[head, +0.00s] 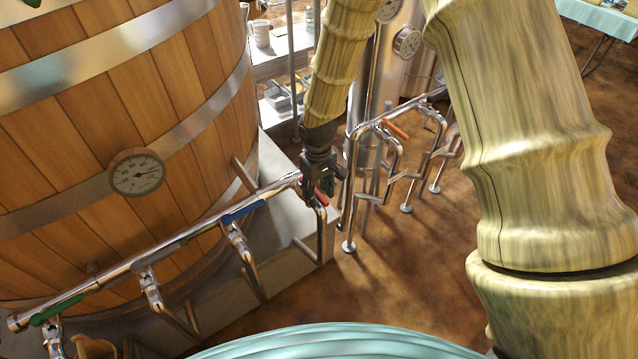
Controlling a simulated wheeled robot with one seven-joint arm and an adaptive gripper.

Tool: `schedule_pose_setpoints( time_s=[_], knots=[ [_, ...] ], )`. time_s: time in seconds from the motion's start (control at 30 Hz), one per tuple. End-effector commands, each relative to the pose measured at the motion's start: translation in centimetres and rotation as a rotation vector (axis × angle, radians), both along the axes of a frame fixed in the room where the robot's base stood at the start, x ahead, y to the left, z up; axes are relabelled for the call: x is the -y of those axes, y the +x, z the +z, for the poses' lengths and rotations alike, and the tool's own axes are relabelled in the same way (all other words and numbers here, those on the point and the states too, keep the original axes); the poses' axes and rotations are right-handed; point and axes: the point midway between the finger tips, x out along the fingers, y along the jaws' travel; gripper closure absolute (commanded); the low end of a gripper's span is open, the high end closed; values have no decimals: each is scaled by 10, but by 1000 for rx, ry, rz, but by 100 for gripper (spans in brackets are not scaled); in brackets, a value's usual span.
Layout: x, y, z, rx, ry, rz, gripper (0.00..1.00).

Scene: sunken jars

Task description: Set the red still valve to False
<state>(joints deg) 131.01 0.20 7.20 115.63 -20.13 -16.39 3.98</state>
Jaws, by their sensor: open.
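The red valve handle (322,198) shows at the right end of the long metal pipe in front of the wooden vat. Only a short red piece is visible; the rest is hidden behind my gripper. My gripper (320,188) points down at the end of my arm, right at the red handle in the picture. Its jaws are open. I cannot tell whether they touch the handle or straddle it.
The pipe (112,266) also carries a blue handle (243,211) and a green handle (58,308). The wooden vat (110,110) with a dial (137,174) fills the left. More pipes with an orange handle (397,130) stand behind. Brown floor (385,285) is clear at centre right.

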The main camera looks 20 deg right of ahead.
Motion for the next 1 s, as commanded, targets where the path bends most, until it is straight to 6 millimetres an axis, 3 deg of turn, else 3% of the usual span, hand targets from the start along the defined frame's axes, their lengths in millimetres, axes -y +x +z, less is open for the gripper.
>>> schedule_pose_setpoints(
  time_s=[0.5, 0.83, 1.0],
  knots=[
    [1, 10, -22, -3, 0, 0, 60],
    [0, 11, -23, -3, 0, 0, 60],
    [1, 11, -23, -3, 0, 0, 91]
  ],
)
